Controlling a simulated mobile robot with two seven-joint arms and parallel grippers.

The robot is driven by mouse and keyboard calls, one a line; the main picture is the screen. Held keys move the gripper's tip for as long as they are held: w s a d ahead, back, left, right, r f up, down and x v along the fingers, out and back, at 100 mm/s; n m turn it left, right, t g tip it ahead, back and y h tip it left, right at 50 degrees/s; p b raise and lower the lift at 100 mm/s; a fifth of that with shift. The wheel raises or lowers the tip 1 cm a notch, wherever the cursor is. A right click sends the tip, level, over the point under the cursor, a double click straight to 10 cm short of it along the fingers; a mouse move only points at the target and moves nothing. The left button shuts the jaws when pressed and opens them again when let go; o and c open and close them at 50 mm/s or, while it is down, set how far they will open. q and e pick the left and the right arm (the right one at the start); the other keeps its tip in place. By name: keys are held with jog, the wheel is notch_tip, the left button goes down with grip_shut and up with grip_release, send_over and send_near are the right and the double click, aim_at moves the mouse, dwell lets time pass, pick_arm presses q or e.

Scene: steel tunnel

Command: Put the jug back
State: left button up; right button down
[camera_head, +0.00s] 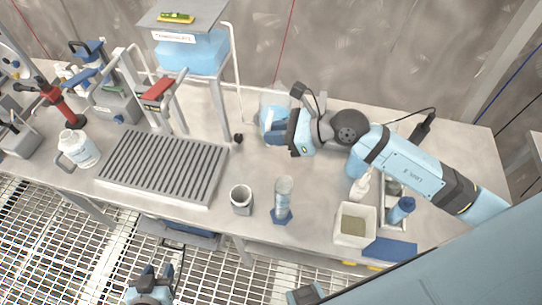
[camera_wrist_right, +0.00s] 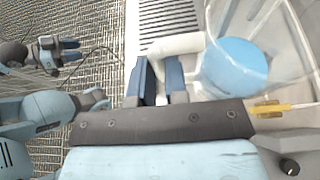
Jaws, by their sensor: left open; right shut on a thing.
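A clear jug (camera_head: 273,99) with blue liquid is on the far side of the bench, right of the tank stand and partly hidden by my right gripper. The right wrist view shows the see-through jug (camera_wrist_right: 235,65) with its white handle (camera_wrist_right: 178,44). My right gripper (camera_head: 268,128) is shut on that handle; its blue fingers (camera_wrist_right: 160,80) sit either side of it. I cannot tell whether the jug touches the bench. My left gripper (camera_head: 151,273) is open and empty, low over the grating in front of the bench; it also shows in the right wrist view (camera_wrist_right: 70,50).
A blue tank (camera_head: 193,52) stands on a metal stand. A slatted drain grate (camera_head: 165,165), grey cup (camera_head: 241,199), glass cylinder (camera_head: 283,196) and square white container (camera_head: 355,225) are on the bench.

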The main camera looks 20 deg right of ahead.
notch_tip(320, 180, down, 20)
jog(key=b, duration=0.2)
jog(key=shift+b, duration=0.35)
jog(key=shift+f, duration=0.1)
jog(key=shift+f, duration=0.15)
jog(key=c, duration=1.1)
grip_release()
jog(key=shift+c, duration=0.2)
